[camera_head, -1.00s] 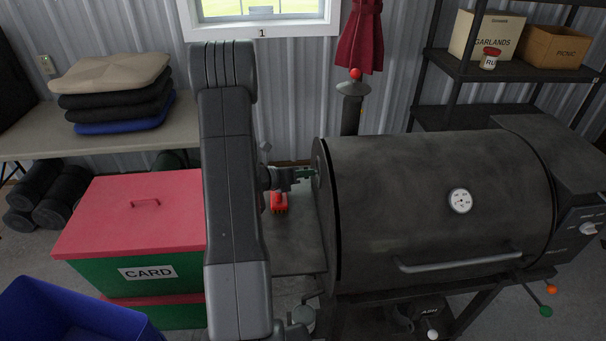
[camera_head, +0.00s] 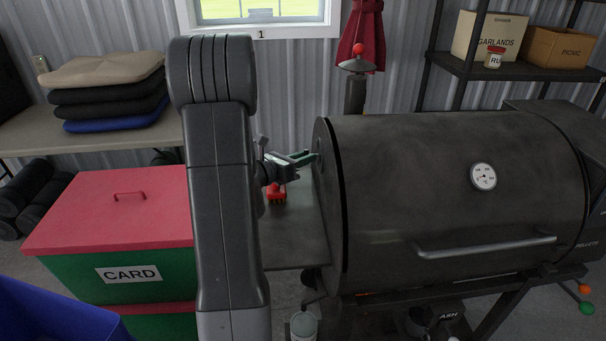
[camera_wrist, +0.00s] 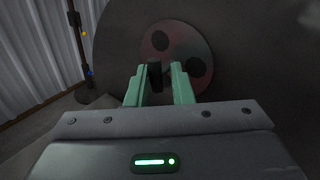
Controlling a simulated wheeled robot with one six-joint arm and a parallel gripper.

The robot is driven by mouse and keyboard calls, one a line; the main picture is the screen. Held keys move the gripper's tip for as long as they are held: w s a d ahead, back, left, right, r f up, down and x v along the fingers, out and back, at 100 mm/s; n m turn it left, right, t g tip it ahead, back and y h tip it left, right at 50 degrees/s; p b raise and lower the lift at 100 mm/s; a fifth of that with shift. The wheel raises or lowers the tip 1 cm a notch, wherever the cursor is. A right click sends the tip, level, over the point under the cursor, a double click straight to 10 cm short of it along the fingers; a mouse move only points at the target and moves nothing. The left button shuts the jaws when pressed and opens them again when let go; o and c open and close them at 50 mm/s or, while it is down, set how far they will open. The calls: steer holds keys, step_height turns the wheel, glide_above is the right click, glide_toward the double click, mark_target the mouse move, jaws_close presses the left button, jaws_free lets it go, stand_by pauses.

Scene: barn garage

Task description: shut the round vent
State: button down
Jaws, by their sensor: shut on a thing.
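The round vent (camera_wrist: 177,44) is a reddish-grey disc on the end wall of the dark barrel grill (camera_head: 400,185). Two dark round holes show in it in the wrist view. A dark upright tab (camera_wrist: 154,76) stands out from the disc between my green fingers. My gripper (camera_wrist: 159,70) is shut on this tab, close in front of the disc. In the head view my gripper (camera_head: 308,157) reaches the grill's left end, where the vent face is seen too edge-on to read.
A side shelf (camera_head: 295,235) under my gripper holds a red brush-like object (camera_head: 276,194). A chimney (camera_head: 355,95) rises behind the grill. A red-lidded CARD box (camera_head: 130,215) stands at left, and a blue bin (camera_head: 50,315) is in front of it.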

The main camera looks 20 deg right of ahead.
steer(key=m+b, duration=0.1)
steer(key=b, duration=0.1)
steer(key=h+b, duration=0.1)
steer(key=b, duration=0.2)
steer(key=shift+f+m, duration=0.35)
steer(key=shift+m, duration=0.05)
steer(key=shift+r+b, duration=0.2)
steer(key=shift+b, duration=0.35)
steer(key=c, duration=1.6)
jaws_free()
steer(key=shift+o, duration=0.2)
steer(key=shift+m, duration=0.3)
steer(key=shift+a, duration=0.1)
steer(key=v, duration=1.3)
steer(key=shift+s+a+f, duration=0.25)
steer(key=shift+f, duration=0.1)
